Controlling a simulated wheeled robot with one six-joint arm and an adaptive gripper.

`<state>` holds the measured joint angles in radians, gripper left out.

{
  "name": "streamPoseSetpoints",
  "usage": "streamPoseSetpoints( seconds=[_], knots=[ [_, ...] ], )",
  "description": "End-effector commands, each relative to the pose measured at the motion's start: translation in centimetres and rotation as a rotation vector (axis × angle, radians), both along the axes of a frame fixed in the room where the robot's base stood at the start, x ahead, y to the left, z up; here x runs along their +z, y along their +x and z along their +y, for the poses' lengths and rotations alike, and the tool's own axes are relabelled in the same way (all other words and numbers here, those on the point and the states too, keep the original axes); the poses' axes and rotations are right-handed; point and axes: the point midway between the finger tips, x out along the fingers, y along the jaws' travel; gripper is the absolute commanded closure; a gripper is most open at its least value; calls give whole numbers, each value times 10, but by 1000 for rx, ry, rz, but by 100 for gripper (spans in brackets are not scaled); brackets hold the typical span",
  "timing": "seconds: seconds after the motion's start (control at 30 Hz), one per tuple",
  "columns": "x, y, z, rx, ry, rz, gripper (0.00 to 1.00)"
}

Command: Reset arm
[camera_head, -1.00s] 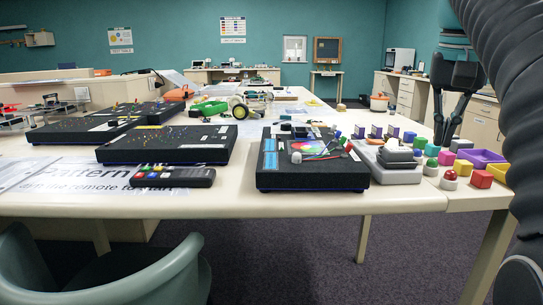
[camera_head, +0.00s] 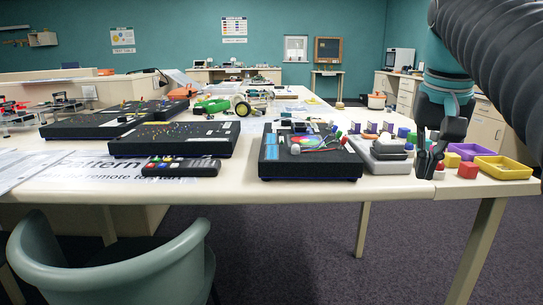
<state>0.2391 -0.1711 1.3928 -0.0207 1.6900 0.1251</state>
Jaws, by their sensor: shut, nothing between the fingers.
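My gripper (camera_head: 427,165) is at the right of the head view, pointing down over the right end of the table. Its dark fingers are shut with nothing between them. The fingers hang close to the small coloured blocks and partly hide some of them. I cannot tell whether the fingertips touch the table or a block. My arm comes in from the upper right.
The cream table (camera_head: 330,192) carries black boards (camera_head: 175,141), a remote (camera_head: 181,167) and a black board with a colour wheel (camera_head: 308,165). Right are a grey tray (camera_head: 385,165), a red block (camera_head: 467,170) and a yellow tray (camera_head: 503,168). A green chair (camera_head: 120,265) stands in front.

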Motion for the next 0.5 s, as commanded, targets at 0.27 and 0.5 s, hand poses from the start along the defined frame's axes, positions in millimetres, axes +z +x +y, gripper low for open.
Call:
streamPoseSetpoints(
  seconds=[0.27,0.5],
  knots=[
    [-72,-33,37,129,-22,-82,100],
    [-154,-70,65,242,-40,-163,100]
  ],
)
